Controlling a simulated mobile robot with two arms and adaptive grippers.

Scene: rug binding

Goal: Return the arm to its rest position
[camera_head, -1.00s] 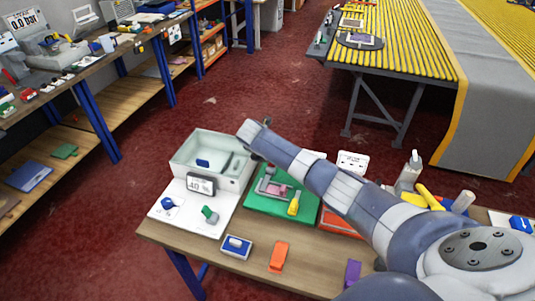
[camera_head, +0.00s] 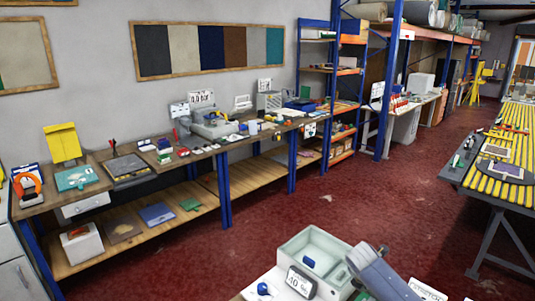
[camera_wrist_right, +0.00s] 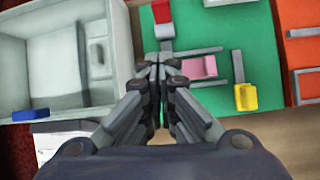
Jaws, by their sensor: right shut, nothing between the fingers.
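My right arm (camera_head: 385,276) comes in at the bottom right of the head view. Its gripper (camera_wrist_right: 158,66) is shut and empty in the wrist view, above the left part of a green mat (camera_wrist_right: 206,20). In the wrist view the bin (camera_wrist_right: 117,40) is to the left of the fingers. My left gripper is not in view.
In the wrist view a pink block (camera_wrist_right: 198,66), a yellow piece (camera_wrist_right: 246,96) and a red piece (camera_wrist_right: 163,14) lie around the fingers. An orange mat (camera_wrist_right: 303,55) is at right. A long workbench (camera_head: 100,185) stands along the wall; red floor (camera_head: 290,215) lies open between.

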